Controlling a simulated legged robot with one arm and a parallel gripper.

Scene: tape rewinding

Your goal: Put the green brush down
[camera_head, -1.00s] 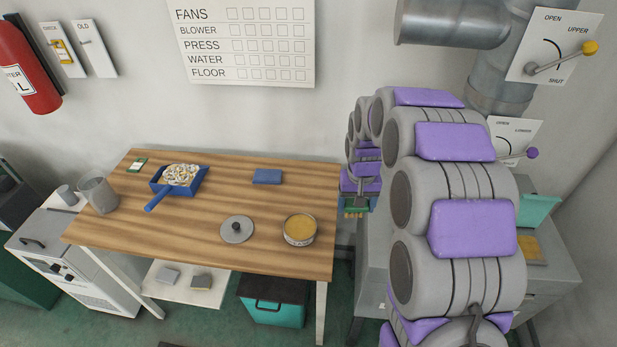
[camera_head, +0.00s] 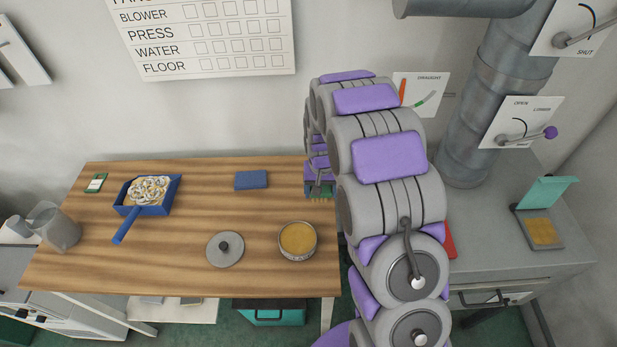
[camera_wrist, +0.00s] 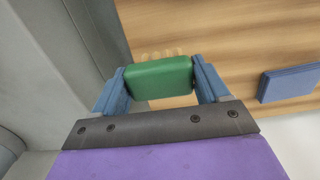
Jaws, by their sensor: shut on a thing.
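My gripper (camera_wrist: 160,82) is shut on the green brush (camera_wrist: 160,78), its two blue fingers pressing the ends of the green block. Pale bristle tufts show at the brush's far side. In the head view my gripper (camera_head: 319,188) is at the right edge of the wooden table (camera_head: 200,270), near its back right corner. The brush (camera_head: 322,196) is small there and partly hidden by my arm. In the wrist view table wood shows behind the brush and a grey surface is on the left. I cannot tell the height over the table.
A blue block (camera_head: 251,180) lies left of my gripper. A tin (camera_head: 297,240), a round grey lid (camera_head: 225,249), a blue dustpan with shavings (camera_head: 147,194) and a grey jug (camera_head: 55,228) stand on the table. Bare wood lies between them. A grey cabinet (camera_head: 530,262) stands to the right.

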